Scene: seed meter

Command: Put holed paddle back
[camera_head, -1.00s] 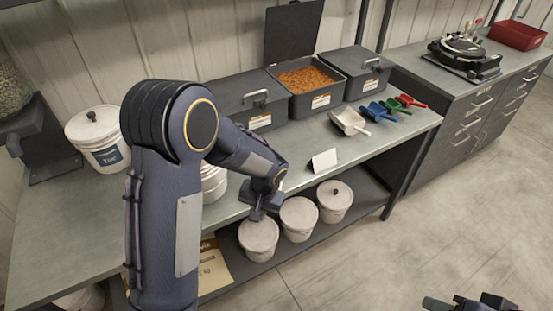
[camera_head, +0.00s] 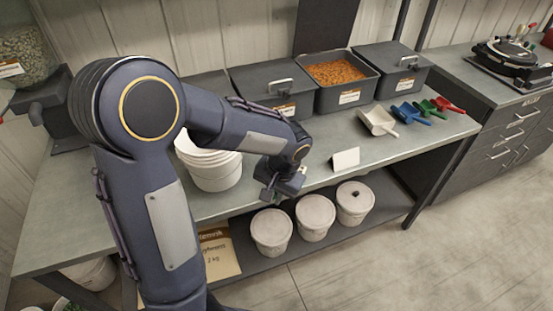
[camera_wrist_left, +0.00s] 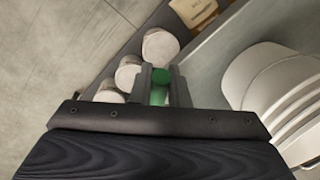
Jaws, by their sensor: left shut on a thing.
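My left gripper (camera_head: 282,190) hangs at the bench's front edge, above the lidded tubs on the lower shelf. In the left wrist view the fingers (camera_wrist_left: 163,86) are shut on a green thing (camera_wrist_left: 160,78), of which only a short piece shows between them. I cannot tell from this piece whether it is the holed paddle. In the head view the held thing is hidden by the gripper. No holed paddle can be made out elsewhere. My right gripper is out of view.
The bench (camera_head: 330,190) carries a white tub stack (camera_head: 212,168), a white card (camera_head: 346,159), an open bin of orange grains (camera_head: 348,92), and white (camera_head: 378,121), blue (camera_head: 408,113), green and red scoops. Several lidded tubs (camera_head: 271,232) stand below. Bench room is clear around the card.

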